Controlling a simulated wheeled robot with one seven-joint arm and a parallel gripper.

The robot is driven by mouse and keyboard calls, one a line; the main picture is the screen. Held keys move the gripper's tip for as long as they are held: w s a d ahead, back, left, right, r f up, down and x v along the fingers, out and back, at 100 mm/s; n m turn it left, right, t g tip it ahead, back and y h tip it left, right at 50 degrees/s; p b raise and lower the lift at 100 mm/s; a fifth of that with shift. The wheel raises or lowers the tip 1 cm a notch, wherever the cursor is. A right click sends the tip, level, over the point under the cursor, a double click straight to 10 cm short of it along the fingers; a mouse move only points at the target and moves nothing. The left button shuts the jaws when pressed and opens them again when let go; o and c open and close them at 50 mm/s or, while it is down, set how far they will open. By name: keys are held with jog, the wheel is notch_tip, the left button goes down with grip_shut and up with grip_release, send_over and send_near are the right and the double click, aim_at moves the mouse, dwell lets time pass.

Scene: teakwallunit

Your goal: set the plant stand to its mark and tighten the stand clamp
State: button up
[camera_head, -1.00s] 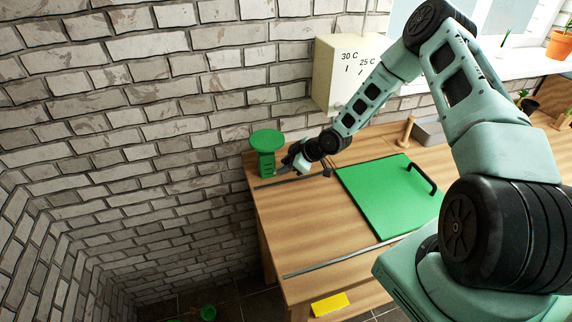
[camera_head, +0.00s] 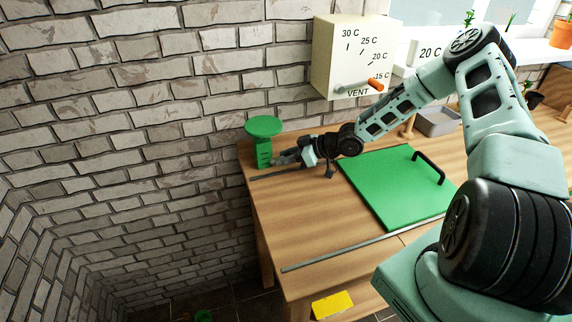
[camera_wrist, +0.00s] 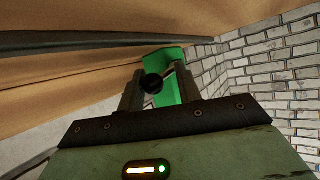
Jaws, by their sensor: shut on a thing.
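The green plant stand (camera_head: 264,130), with a round top and a notched column, stands upright at the far left end of the workbench. A dark metal rail (camera_head: 262,177) runs beside its foot. My gripper (camera_head: 283,158) is low at the right side of the stand. In the wrist view, my gripper (camera_wrist: 158,76) is shut on a small round black knob (camera_wrist: 152,84), which seems to be the stand clamp. The green stand (camera_wrist: 168,58) shows just behind the knob. I cannot make out the stand's mark; the stand's foot is partly hidden by my gripper.
A green panel with a black handle (camera_head: 396,188) lies on the workbench (camera_head: 300,225). A second rail (camera_head: 350,244) runs along the front. A cream vent box (camera_head: 338,60) with an orange-tipped lever hangs on the brick wall. A grey tray (camera_head: 438,121) stands at the back right.

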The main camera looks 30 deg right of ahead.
dwell(0.4)
jog(key=o, duration=0.9)
jog(key=shift+d, duration=0.15)
jog(key=b+v, duration=0.2)
jog(key=v, duration=1.5)
jog(key=shift+d+r, duration=0.1)
jog(key=shift+r, duration=0.05)
